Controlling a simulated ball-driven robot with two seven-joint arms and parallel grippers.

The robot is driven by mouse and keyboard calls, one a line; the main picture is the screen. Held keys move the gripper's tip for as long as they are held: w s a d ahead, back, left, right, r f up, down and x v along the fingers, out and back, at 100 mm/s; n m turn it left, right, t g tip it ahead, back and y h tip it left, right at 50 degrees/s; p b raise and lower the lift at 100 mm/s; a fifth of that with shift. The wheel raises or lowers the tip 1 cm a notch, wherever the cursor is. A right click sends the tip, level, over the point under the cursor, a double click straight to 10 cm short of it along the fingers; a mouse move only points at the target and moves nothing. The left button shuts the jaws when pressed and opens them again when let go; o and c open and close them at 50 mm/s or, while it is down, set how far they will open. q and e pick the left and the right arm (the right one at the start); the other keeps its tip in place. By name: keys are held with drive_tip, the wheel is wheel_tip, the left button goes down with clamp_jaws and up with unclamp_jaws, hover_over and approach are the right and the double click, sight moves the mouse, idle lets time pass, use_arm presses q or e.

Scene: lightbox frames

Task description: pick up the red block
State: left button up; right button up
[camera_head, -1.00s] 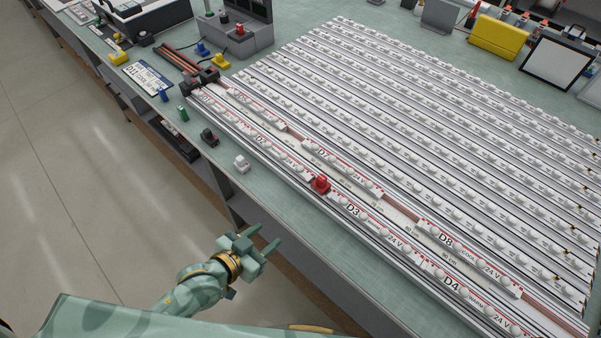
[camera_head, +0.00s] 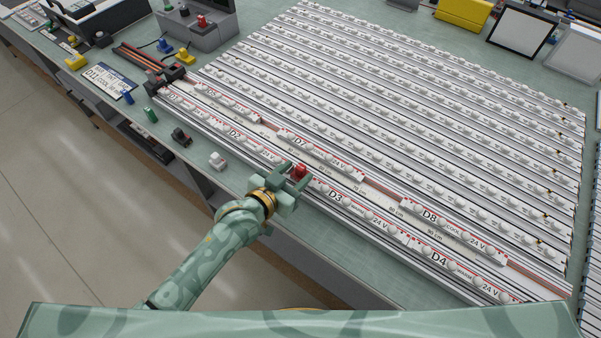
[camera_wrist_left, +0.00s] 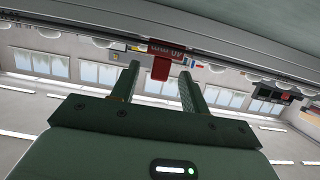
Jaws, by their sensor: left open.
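The red block (camera_head: 299,170) sits on the near LED strips, between the strips marked D2 and D3. My left gripper (camera_head: 294,175) is at the block, with its two fingers pointing toward it. In the left wrist view the red block (camera_wrist_left: 162,66) shows between the two open fingertips (camera_wrist_left: 160,73), with a gap on each side. How deep it sits between them is hard to tell. My right gripper is not in view.
Rows of white LED strips (camera_head: 400,120) cover most of the bench (camera_head: 270,215). A white block (camera_head: 217,160), a black block (camera_head: 181,136) and a green block (camera_head: 150,115) stand along the near edge. A grey box (camera_head: 195,28) stands at the back left.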

sight(298, 172)
use_arm(q)
drive_tip(key=x, duration=0.3)
drive_tip(key=shift+s, duration=0.1)
clamp_jaws()
drive_tip(key=shift+r, duration=0.1)
